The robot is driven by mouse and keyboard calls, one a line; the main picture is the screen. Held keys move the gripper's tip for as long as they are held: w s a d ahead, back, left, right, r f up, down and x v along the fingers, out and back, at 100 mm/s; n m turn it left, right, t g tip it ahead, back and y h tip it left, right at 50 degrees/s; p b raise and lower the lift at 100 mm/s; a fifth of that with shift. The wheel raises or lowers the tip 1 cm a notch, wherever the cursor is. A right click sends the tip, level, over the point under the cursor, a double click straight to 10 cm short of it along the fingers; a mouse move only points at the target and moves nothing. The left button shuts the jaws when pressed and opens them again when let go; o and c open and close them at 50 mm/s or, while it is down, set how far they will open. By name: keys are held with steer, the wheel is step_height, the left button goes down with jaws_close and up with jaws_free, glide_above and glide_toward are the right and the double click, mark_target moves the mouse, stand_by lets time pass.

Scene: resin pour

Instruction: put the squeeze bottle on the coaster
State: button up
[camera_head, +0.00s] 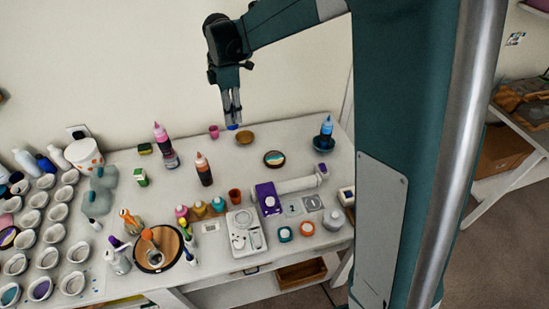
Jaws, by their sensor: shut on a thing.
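My gripper (232,115) points down near the back of the table. It is shut, with a small blue thing (232,127) at its fingertips; what it is cannot be made out. Three tall bottles with pointed nozzles look like squeeze bottles: a pink one (160,133) at the back left, a dark one with an orange top (203,170) near the middle, and a blue one (327,128) in a dark dish at the back right. A round dark-rimmed disc with a teal and white pattern (274,159), coaster-like, lies flat right of my gripper with nothing on it.
A brown dish (245,137) and a pink cup (214,132) stand close to my gripper. A purple and white device (268,198), a scale (245,232) and several small jars crowd the front. Many white cups fill the left. Bare table surrounds the disc.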

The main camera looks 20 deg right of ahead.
steer(key=d+p, duration=0.1)
steer(key=d, duration=1.5)
glide_above(275, 158)
step_height(275, 158, down, 10)
steer(key=shift+a+f, duration=0.1)
steer(key=shift+f, duration=0.4)
steer(key=shift+f, duration=2.95)
steer(key=shift+f+p, duration=0.4)
steer(key=shift+f, duration=1.65)
steer(key=shift+f, duration=0.15)
